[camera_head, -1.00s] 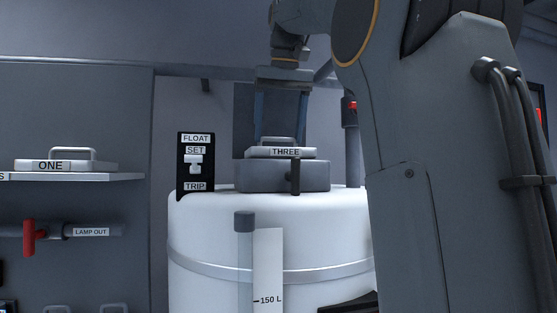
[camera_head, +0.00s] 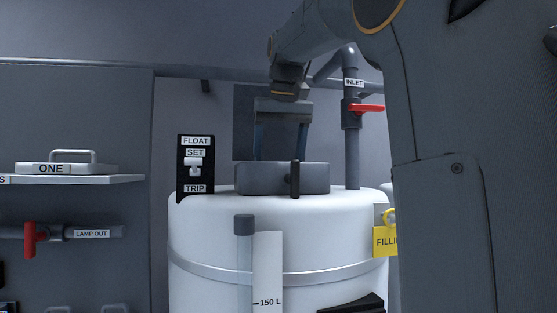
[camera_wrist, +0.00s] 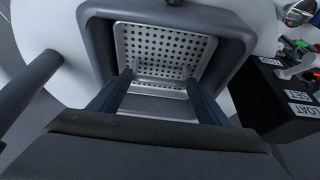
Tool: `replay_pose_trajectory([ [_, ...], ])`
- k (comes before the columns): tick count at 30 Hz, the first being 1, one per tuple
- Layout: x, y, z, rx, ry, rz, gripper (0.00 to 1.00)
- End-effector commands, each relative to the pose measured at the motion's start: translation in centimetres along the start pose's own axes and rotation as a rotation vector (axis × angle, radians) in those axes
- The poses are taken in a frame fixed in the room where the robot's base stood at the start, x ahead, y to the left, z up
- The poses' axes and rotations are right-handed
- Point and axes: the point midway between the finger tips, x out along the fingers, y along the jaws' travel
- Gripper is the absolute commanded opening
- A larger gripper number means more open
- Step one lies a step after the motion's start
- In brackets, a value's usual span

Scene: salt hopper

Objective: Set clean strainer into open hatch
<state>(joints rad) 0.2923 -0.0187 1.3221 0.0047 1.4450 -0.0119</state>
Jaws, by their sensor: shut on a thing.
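The strainer, a pale metal basket with a perforated face (camera_wrist: 165,45), sits down within the dark grey hatch frame (camera_wrist: 232,50) in the wrist view. In the head view the hatch collar (camera_head: 262,179) on top of the white tank hides the strainer. My gripper (camera_head: 281,157) points down into the hatch from above, its fingertips hidden by the collar's front. In the wrist view my gripper (camera_wrist: 159,80) is shut on the strainer, with a finger at each side. Whether the strainer rests fully on its seat is hidden.
A dark upright panel (camera_head: 243,120) stands behind the hatch. The inlet pipe with a red valve handle (camera_head: 366,108) rises close on the right. The float switch board (camera_head: 196,168) stands left. Another strainer marked ONE (camera_head: 52,168) lies on the left shelf (camera_head: 110,180).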

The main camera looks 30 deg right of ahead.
Motion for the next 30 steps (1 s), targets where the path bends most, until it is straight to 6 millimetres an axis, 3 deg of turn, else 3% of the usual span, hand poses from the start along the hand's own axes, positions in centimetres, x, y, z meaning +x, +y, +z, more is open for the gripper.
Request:
replay_pose_trajectory([
  [5,0.5,0.0,0.2,0.000,0.001,0.000,0.23],
  [6,0.5,0.0,0.2,0.000,-0.001,0.000,0.73],
  [9,0.5,0.0,0.2,0.000,0.000,0.000,0.89],
  [20,0.1,0.0,0.1,0.000,0.000,0.000,0.89],
  [25,-1.9,0.0,-0.1,0.000,0.003,0.000,0.89],
  [30,-5.5,0.0,-0.2,0.000,0.004,0.000,0.89],
])
